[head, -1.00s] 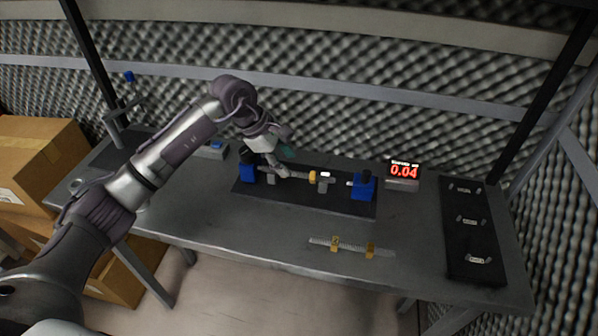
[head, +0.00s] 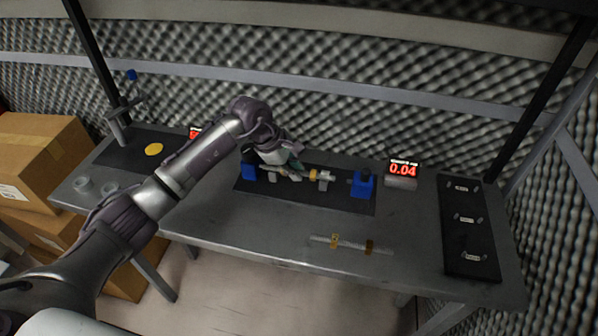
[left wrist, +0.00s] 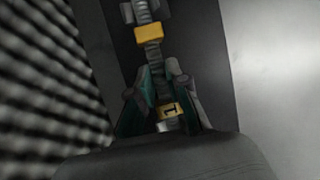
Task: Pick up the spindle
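A grey threaded spindle with two yellow collars (left wrist: 149,33) lies along the black mat in the left wrist view. In the head view one yellow collar of it (head: 314,174) shows between two blue end blocks (head: 361,186) (head: 249,171). My left gripper (left wrist: 162,72) has a finger on each side of the shaft, between the two collars. Whether its fingers press on the shaft cannot be told. In the head view my left gripper (head: 292,170) covers the spindle's left part. My right gripper is not in view.
A second threaded rod with yellow collars (head: 350,244) lies on the front of the grey table (head: 240,225). A display reading 0.04 (head: 402,173) stands right of the fixture. A black panel with several small pieces (head: 467,240) is at the right. Foam walls close off the back.

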